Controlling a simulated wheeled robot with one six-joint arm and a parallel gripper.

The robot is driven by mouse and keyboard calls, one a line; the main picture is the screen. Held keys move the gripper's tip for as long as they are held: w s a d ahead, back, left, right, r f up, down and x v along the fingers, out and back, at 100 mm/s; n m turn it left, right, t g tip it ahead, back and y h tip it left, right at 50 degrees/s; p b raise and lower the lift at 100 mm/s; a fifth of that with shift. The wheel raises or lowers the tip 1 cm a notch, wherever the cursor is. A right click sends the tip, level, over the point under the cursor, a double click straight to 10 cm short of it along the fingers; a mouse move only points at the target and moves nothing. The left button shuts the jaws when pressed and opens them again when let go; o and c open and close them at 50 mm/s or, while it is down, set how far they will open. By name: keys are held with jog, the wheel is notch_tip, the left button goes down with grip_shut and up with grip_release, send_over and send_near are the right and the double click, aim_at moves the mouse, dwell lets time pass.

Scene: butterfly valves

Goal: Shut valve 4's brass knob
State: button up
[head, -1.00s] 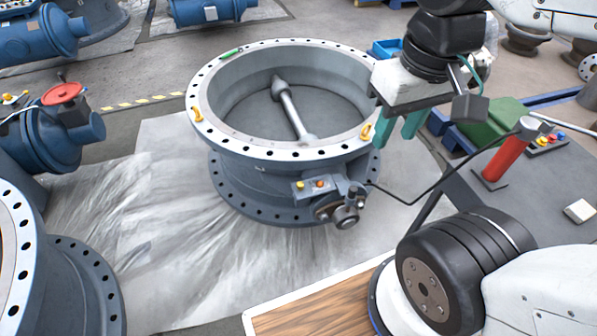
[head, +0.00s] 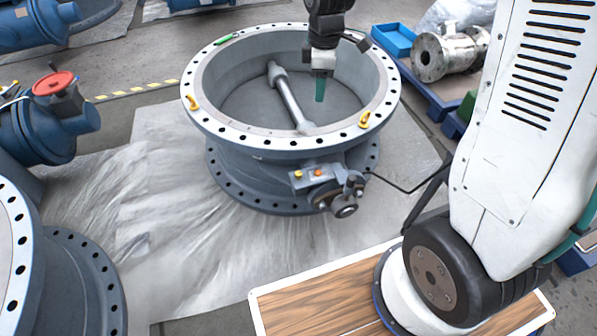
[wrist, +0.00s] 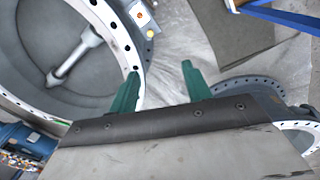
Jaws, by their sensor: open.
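A large grey-blue butterfly valve (head: 240,135) stands upright on a pale sheet in the middle of the head view. A small box on its near side carries a yellow knob (head: 298,174) and an orange knob (head: 319,172), beside a dark actuator (head: 345,200). I cannot read a number or tell which is valve 4's brass knob. My gripper (head: 320,90) appears over the valve's far right opening, apart from the knobs. In the wrist view its green fingers (wrist: 160,72) are open and empty. The box and its knobs (wrist: 140,15) show beyond the fingers, at the top.
The valve's disc shaft (head: 286,95) crosses the opening. A black cable (head: 405,187) leaves the box to the right. Another valve with a red handwheel (head: 54,83) stands left. A blue bin (head: 393,40) lies behind. The front sheet is clear.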

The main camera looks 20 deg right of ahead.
jog(key=w+f+n, duration=0.5)
jog(key=w+f, duration=0.2)
jog(key=f, duration=0.6)
jog(key=n, duration=0.8)
send_over(298, 173)
jog(key=shift+g, duration=0.3)
notch_tip(298, 173, down, 24)
jog(key=shift+d+f, duration=0.1)
jog(key=shift+f, duration=0.1)
notch_tip(298, 173, down, 8)
jog(key=shift+f, duration=0.1)
jog(key=c, duration=1)
